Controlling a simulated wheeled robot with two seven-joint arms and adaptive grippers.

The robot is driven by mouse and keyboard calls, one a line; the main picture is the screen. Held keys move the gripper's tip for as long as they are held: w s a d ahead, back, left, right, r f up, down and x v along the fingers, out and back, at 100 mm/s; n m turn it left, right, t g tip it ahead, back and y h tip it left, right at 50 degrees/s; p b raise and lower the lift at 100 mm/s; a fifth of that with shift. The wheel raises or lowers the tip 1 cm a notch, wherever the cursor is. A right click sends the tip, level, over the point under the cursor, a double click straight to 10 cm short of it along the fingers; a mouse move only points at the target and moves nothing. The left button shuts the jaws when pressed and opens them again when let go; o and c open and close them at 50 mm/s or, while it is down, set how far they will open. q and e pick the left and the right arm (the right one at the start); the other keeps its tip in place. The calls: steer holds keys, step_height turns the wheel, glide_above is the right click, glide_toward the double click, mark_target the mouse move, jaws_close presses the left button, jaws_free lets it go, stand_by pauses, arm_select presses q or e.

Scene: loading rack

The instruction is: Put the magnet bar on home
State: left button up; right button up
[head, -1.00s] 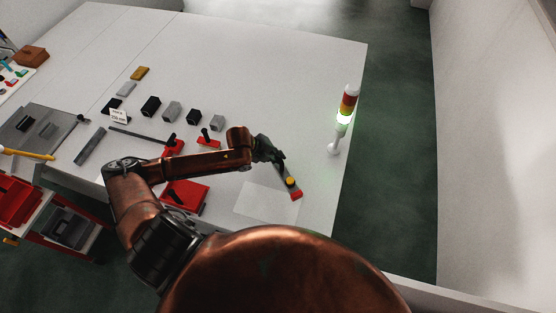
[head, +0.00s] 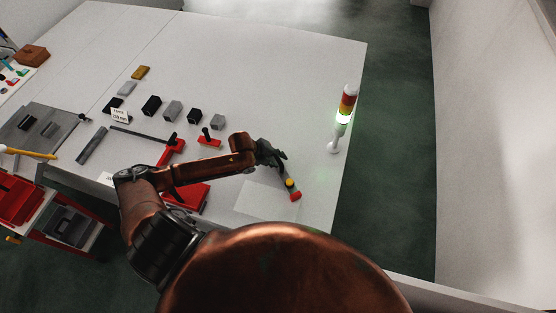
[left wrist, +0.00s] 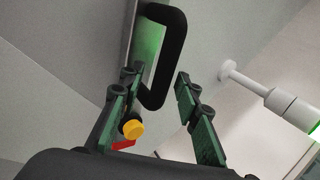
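The magnet bar (left wrist: 133,45) is a grey bar with a black loop handle (left wrist: 181,45), a yellow knob (left wrist: 133,129) and a red end. In the head view its yellow knob (head: 290,183) and red end show at the near right of the table, by a pale rectangle (head: 258,199). My left gripper (head: 278,164) is over the bar and hides much of it. In the left wrist view its green fingers (left wrist: 157,78) are apart, with the handle between them and a gap on the right-finger side. No label reading "home" is legible. My right gripper is out of view.
A signal tower (head: 345,115) lit green stands at the table's right edge. The table's far middle is clear.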

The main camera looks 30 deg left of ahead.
arm_select(q)
steer(key=b+v, duration=0.1)
steer(key=v, duration=1.1)
stand_by(0.5)
